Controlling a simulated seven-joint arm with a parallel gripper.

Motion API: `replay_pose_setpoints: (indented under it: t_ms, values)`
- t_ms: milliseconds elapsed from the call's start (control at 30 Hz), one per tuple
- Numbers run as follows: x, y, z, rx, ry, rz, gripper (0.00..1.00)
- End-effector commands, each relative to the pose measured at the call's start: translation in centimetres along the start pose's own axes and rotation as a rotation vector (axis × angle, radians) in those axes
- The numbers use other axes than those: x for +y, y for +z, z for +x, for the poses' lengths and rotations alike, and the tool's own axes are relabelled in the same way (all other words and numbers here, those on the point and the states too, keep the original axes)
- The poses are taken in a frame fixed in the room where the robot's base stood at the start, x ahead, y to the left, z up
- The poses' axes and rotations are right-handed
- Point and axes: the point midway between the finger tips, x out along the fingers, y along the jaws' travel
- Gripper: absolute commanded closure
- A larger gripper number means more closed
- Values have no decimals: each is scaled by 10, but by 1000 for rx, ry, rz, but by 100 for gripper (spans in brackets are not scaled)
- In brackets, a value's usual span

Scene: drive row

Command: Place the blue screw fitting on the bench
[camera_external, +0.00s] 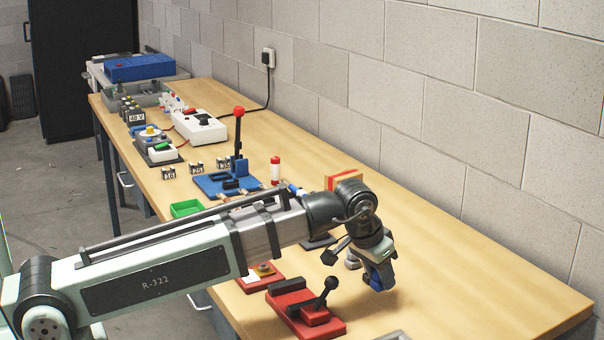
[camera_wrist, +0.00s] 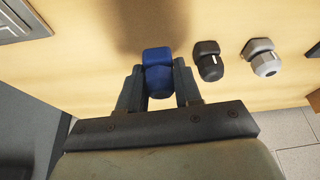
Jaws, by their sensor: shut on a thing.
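The blue screw fitting (camera_wrist: 158,72) is between the two fingers of my gripper (camera_wrist: 158,84) in the wrist view, and the fingers are shut on it. In the external view the blue fitting (camera_external: 379,277) shows below my gripper (camera_external: 376,259), low over the wooden bench (camera_external: 450,290). I cannot tell whether it touches the bench top. A black fitting (camera_wrist: 208,61) and a grey fitting (camera_wrist: 262,58) stand to the right of it in the wrist view, apart from my fingers.
A red lever clamp (camera_external: 305,312) stands at the near bench edge, left of my gripper. A blue clamp with a red-knobbed lever (camera_external: 235,175) and a green tray (camera_external: 186,208) are farther back. The block wall (camera_external: 480,130) runs along the right. The bench right of my gripper is clear.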

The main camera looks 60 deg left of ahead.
Motion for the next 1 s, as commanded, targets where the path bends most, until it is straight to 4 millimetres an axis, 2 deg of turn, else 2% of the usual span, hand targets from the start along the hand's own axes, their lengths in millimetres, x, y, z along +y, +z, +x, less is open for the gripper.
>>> replay_pose_setpoints:
  t_ms: [200,500,767,1000]
  values:
    - [0,-14,-31,3,1,0,100]
    - [0,-26,-59,2,1,0,100]
    - [0,-27,-66,0,12,27,100]
    - [5,-19,-67,0,92,218,100]
